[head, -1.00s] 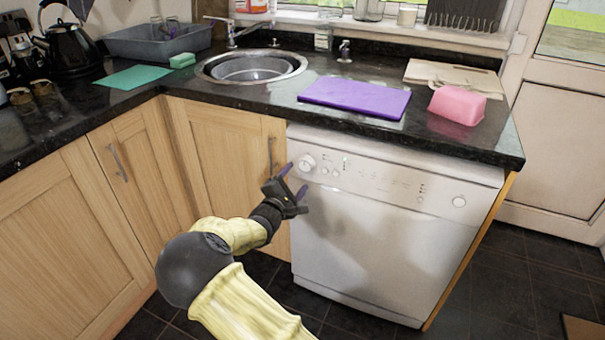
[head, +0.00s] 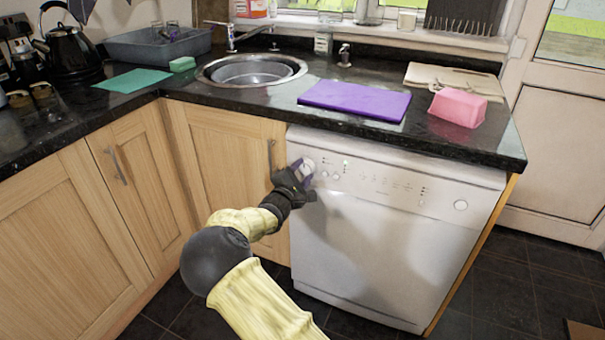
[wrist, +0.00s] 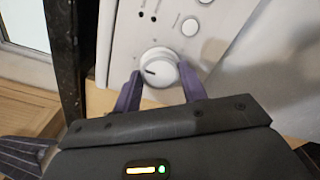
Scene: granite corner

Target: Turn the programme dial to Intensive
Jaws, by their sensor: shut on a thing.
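The programme dial (wrist: 158,68) is a round white knob with a dark pointer line, at the left end of the white dishwasher's (head: 385,250) control panel. In the wrist view the pointer line points left. My gripper (head: 302,170) is at the dial, with its two purple fingers (wrist: 160,92) on either side of it, shut on it. In the head view the gripper partly hides the dial. The markings around the dial are too small to read.
Buttons (wrist: 190,27) sit beside the dial on the panel. The black granite worktop (head: 270,112) overhangs the dishwasher. A cupboard door handle (head: 271,155) is close to the left of my gripper. The floor in front is dark tile.

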